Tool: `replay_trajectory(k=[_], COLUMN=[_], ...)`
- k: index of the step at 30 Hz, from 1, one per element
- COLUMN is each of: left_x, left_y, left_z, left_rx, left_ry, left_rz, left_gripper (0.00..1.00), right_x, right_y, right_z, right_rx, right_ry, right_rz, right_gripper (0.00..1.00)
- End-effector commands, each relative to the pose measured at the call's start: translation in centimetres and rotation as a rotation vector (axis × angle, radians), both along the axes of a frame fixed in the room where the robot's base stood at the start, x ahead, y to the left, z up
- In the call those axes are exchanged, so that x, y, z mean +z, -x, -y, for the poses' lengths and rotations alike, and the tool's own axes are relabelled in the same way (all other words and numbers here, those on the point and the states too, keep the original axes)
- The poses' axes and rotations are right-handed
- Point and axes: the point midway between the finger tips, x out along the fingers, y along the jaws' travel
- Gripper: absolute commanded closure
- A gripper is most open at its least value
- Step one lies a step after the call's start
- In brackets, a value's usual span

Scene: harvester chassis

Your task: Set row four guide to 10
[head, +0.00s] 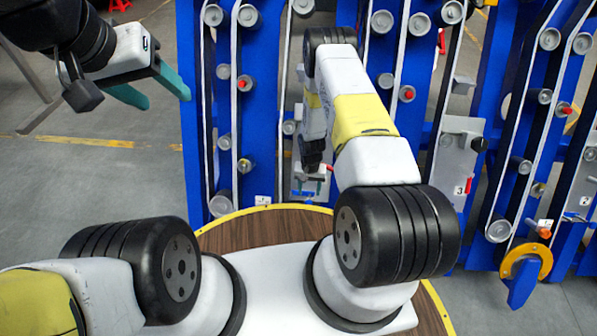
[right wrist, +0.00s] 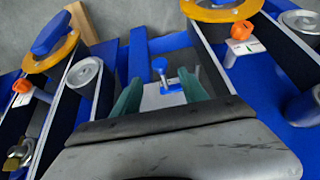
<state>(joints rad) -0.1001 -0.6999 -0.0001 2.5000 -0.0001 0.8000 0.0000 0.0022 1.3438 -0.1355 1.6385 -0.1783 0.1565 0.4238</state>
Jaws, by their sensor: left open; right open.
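My right gripper (head: 311,190) is in front of a light grey plate (head: 299,170) low between blue uprights in the head view. In the right wrist view its two teal fingers (right wrist: 163,88) are apart. A small blue knob (right wrist: 159,64) on a short metal stem shows between and beyond them, in front of a pale plate (right wrist: 158,97). I cannot tell whether the fingers touch anything. My left gripper (head: 160,88) is open and empty at the upper left, clear of the chassis. No row four mark or scale setting is readable.
Blue chassis uprights (head: 192,130) carry white belts over grey rollers (head: 245,83). Another grey plate marked 3 (head: 455,160) has a black knob (head: 480,145). A yellow ring with a blue handle (head: 527,265) sits low right. The floor at left is free.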

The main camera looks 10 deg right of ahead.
Motion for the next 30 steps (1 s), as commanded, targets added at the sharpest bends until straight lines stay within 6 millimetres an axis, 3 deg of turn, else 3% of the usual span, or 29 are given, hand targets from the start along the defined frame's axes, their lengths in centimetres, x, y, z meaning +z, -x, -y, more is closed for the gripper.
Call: replay_trajectory(k=[15,26,27,30], left_x=[0.0,0.0,0.0,0.0], left_y=[0.0,0.0,0.0,0.0], left_z=[0.0,0.0,0.0,0.0], left_rx=[0.0,0.0,0.0,0.0], left_ry=[0.0,0.0,0.0,0.0], left_rz=[0.0,0.0,0.0,0.0], left_gripper=[0.43,0.43,0.43,0.43], right_x=[-7.1,-7.8,-7.8,-7.8], right_y=[0.2,0.1,0.1,0.1], right_z=[0.0,0.0,0.0,0.0], right_rx=[0.0,0.0,0.0,0.0], right_ry=[0.0,0.0,0.0,0.0], right_rz=[-0.002,-0.002,-0.002,-0.002], right_gripper=[0.49,0.49,0.51,0.71])
